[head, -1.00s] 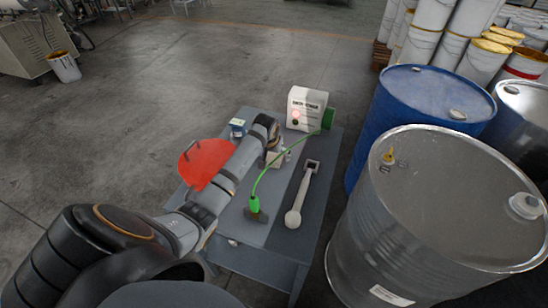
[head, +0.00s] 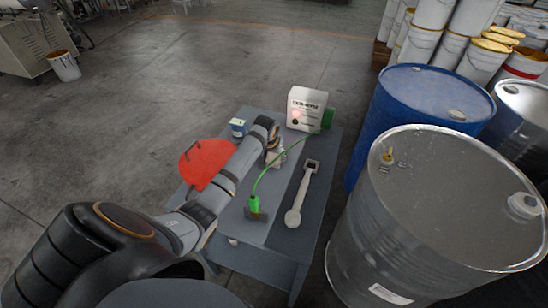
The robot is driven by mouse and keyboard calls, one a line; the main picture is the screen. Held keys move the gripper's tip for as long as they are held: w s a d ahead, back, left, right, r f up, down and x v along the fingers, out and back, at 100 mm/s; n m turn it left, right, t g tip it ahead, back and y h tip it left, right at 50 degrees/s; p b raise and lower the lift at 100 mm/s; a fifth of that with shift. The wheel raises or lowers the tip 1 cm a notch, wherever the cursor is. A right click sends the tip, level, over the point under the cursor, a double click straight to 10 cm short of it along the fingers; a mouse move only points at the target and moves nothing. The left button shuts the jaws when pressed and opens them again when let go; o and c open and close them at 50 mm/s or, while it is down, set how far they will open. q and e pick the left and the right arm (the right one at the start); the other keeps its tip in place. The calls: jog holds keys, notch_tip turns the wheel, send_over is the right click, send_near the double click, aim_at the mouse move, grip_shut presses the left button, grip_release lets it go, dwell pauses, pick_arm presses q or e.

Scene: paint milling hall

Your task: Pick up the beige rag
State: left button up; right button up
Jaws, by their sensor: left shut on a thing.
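The beige rag (head: 275,159) is a small, pale, bunched cloth on the grey table, partly hidden by my left gripper. My left arm reaches in from the lower left across the table. My left gripper (head: 273,148) is at the rag, with its fingers shut on it. The rag sits at the fingertips, close to the table top; I cannot tell whether it is clear of the surface. My right gripper is not in view.
The grey table (head: 316,205) also holds a red disc (head: 207,160), a small blue-labelled can (head: 238,128), a white box (head: 306,108), a green cable tool (head: 254,204) and a pale long-handled tool (head: 302,196). A steel drum (head: 425,220) and blue drum (head: 425,95) stand close at right.

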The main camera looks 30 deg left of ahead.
pick_arm(q)
jog(key=shift+b, duration=0.4)
notch_tip(320, 180, up, 3)
jog(key=shift+w+f+b, duration=0.1)
jog(key=shift+b, duration=0.2)
jog(key=s+d+r, duration=0.8)
jog(key=d+r, duration=0.2)
jog(key=d, duration=0.1)
jog(key=shift+s+r, duration=0.35)
jog(key=shift+r, duration=0.05)
